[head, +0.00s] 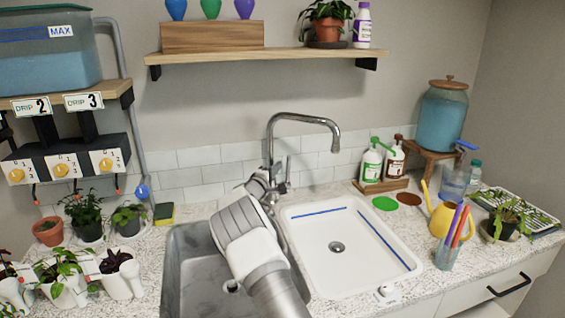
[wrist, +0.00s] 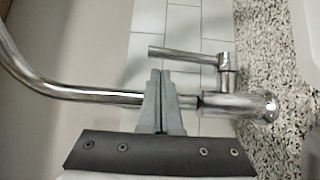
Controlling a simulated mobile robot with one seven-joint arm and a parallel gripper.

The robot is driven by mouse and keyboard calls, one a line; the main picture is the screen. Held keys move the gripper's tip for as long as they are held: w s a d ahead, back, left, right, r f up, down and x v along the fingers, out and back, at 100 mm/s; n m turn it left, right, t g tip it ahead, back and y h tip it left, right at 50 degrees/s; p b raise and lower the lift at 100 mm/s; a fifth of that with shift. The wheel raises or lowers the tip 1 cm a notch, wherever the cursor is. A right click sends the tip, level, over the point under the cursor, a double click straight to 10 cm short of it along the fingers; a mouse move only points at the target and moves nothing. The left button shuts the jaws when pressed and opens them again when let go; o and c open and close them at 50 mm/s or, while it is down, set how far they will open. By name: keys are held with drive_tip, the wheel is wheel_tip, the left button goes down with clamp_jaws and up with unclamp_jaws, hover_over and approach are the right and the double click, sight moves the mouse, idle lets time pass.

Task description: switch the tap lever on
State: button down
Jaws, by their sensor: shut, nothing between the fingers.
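The chrome tap (head: 305,117) stands behind the white sink, its spout arching to the right. Its lever (head: 288,168) is a thin rod beside the riser. In the wrist view, which is turned sideways, the lever (wrist: 185,55) lies parallel to the riser, joined to the tap's base (wrist: 245,105) by a short stem. My gripper (wrist: 160,73) is shut and empty. Its fingertips cross in front of the riser and end a little short of the lever, with a small gap in the picture. Contact with the riser cannot be told. In the head view my arm mostly hides the gripper.
Soap bottles (head: 371,163) stand right of the tap. A sponge (head: 164,213) and potted plants (head: 85,215) are to the left. A shelf (head: 265,56) hangs above the tap.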

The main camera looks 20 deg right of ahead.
drive_tip(key=shift+x, duration=2.35)
drive_tip(key=shift+s+f+b, duration=0.1)
drive_tip(key=shift+f+b, duration=0.1)
drive_tip(key=shift+b, duration=0.7)
